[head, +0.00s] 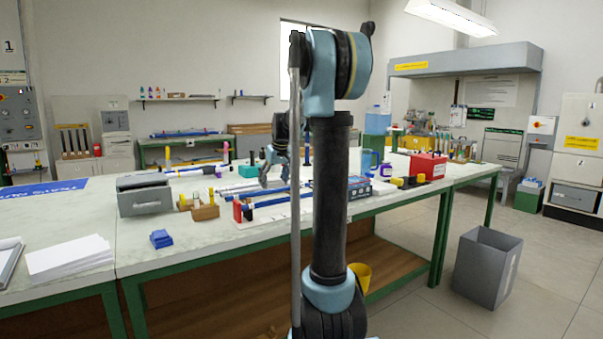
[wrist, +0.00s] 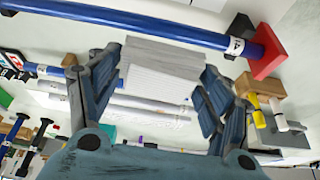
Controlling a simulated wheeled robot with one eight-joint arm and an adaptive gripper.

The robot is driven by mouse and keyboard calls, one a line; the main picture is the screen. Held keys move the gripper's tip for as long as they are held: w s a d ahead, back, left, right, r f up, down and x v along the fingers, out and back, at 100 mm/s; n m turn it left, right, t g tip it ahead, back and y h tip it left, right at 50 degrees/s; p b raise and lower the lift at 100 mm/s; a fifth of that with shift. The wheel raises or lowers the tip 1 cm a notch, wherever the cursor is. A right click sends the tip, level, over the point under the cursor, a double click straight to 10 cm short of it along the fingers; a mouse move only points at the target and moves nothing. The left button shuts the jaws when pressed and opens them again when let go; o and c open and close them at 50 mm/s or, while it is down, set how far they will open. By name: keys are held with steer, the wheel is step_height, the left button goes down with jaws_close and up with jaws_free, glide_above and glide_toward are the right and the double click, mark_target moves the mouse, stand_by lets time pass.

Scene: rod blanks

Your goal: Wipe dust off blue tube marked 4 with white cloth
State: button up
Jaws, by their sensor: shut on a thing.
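My gripper (wrist: 162,72) is shut on a folded white cloth (wrist: 163,68), which shows as a pale layered pad between the fingers. A long blue tube (wrist: 150,24) runs across the top of the wrist view, just beyond the cloth. Its right end carries a small white label (wrist: 236,46), seemingly a 4, beside a red end block (wrist: 266,52). I cannot tell whether cloth and tube touch, and no dust can be made out. In the head view blue tubes (head: 272,200) lie on the bench, and my arm hides part of this area.
The pale workbench (head: 150,256) also bears a grey bin (head: 145,195), a folded blue cloth (head: 161,239), a wooden block (head: 205,212) and a red box (head: 428,166). White papers (head: 68,258) lie at left. A grey waste bin (head: 486,266) stands on the floor.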

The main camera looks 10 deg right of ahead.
steer(key=shift+r, duration=1.25)
